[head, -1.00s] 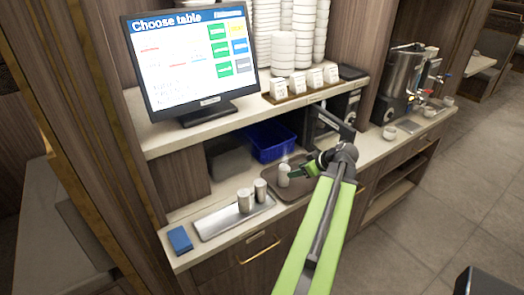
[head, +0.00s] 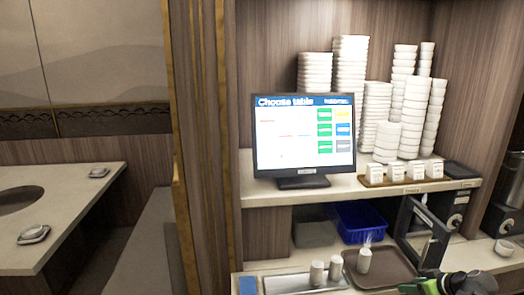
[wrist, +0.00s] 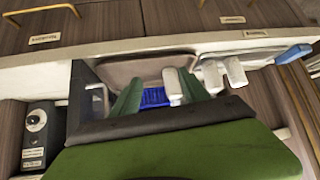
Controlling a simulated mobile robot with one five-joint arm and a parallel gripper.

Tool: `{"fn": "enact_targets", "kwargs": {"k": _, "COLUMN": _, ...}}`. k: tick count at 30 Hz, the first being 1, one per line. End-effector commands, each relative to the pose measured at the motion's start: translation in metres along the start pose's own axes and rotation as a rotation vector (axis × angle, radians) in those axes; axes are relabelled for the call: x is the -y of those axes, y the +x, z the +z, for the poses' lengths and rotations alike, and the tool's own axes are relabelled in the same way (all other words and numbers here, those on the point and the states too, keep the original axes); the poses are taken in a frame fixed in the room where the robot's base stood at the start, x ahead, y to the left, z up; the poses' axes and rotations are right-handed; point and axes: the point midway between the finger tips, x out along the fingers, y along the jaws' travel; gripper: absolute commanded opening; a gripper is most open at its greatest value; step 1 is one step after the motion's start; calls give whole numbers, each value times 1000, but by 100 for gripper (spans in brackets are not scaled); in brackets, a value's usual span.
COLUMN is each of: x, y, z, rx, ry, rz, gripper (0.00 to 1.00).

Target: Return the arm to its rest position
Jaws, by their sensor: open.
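My gripper (head: 402,288) shows at the bottom right of the head view, with most of my arm out of frame. In the wrist view its two green fingers (wrist: 156,92) are spread apart with nothing held. A white container (head: 364,261) stands upright on the brown tray (head: 392,270), to the left of my gripper and apart from it. The white container also shows in the wrist view (wrist: 172,84), beyond the fingers and close to the right one.
Two cylindrical containers (head: 317,272) stand on a metal tray (head: 290,284) beside a blue block (head: 247,285). A blue bin (head: 360,222) sits behind. Above are a shelf (head: 262,198), a monitor (head: 303,135) and stacked white bowls (head: 349,85). A dark frame (head: 418,232) stands near my gripper.

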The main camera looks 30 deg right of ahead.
Motion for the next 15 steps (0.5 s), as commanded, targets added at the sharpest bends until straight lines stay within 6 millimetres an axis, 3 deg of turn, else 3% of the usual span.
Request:
{"fn": "enact_targets", "kwargs": {"k": 2, "x": 0, "y": 0, "z": 0, "rx": 0, "ry": 0, "rz": -1, "gripper": 53}}
{"fn": "enact_targets", "kwargs": {"k": 8, "x": 35, "y": 29, "z": -19, "rx": 44, "ry": 2, "rz": -59, "gripper": 53}}
{"fn": "enact_targets", "kwargs": {"k": 15, "x": 89, "y": 68, "z": -43, "rx": 124, "ry": 10, "rz": -136, "gripper": 53}}
